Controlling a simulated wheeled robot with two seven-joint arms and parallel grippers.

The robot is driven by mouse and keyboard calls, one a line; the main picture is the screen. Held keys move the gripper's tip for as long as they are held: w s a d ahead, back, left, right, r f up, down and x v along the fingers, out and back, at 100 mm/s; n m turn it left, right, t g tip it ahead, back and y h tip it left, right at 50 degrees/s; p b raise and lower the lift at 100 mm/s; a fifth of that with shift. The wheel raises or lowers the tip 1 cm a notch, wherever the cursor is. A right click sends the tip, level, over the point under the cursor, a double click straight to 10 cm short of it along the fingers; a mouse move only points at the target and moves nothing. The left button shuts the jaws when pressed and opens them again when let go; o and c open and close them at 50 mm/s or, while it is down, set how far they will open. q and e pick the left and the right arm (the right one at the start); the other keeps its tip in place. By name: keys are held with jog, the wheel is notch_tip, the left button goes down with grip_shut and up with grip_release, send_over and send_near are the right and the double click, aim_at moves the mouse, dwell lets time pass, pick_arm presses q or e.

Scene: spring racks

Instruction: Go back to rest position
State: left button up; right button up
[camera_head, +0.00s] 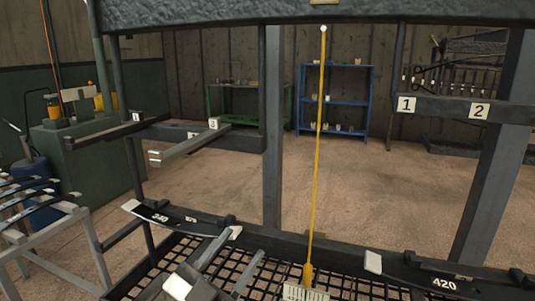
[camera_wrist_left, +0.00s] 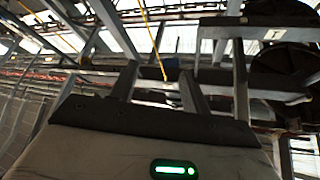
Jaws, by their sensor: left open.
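My left gripper (camera_head: 230,262) shows at the bottom of the head view, above the black grid of the rack. Its two fingers are apart with nothing between them. In the left wrist view its fingers (camera_wrist_left: 158,88) also stand apart and empty. A dark leaf spring marked 340 (camera_head: 165,217) lies on the rack's bar to the left of the gripper. Another spring marked 420 (camera_head: 425,281) lies at the lower right, apart from the gripper. My right gripper is not in view.
Dark rack posts (camera_head: 272,130) and numbered bars (camera_head: 455,107) stand around. A blue shelf (camera_head: 334,101) stands far back across open floor.

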pick_arm(q)
jog(key=s+a+f+n+g+y, duration=0.1)
jog(key=s+a+f+n+y, duration=0.1)
jog(key=f, duration=0.4)
jog(key=s+a+f+n+g+y, duration=0.1)
jog(key=s+a+f+n+y, duration=0.1)
jog(key=f, duration=0.4)
jog(key=s+a+f+n+g+y, duration=0.1)
jog(key=s+a+f+n+y, duration=0.1)
jog(key=f+n+y, duration=0.2)
notch_tip(320, 180, down, 3)
jog(key=shift+s+a+r+y, duration=0.15)
jog(key=shift+r+y, duration=0.05)
jog(key=shift+y, duration=0.4)
jog(key=s+a+f+n+g, duration=0.1)
jog(key=s+f, duration=0.2)
jog(key=s+a+f+g+y, duration=0.1)
jog(key=s+f+g, duration=0.1)
jog(key=s+f, duration=0.1)
jog(key=s+a+f+n+g, duration=0.1)
jog(key=s+f, duration=0.3)
jog(key=shift+n+g+y, duration=0.3)
jog(key=shift+y, duration=0.1)
jog(key=shift+c, duration=0.4)
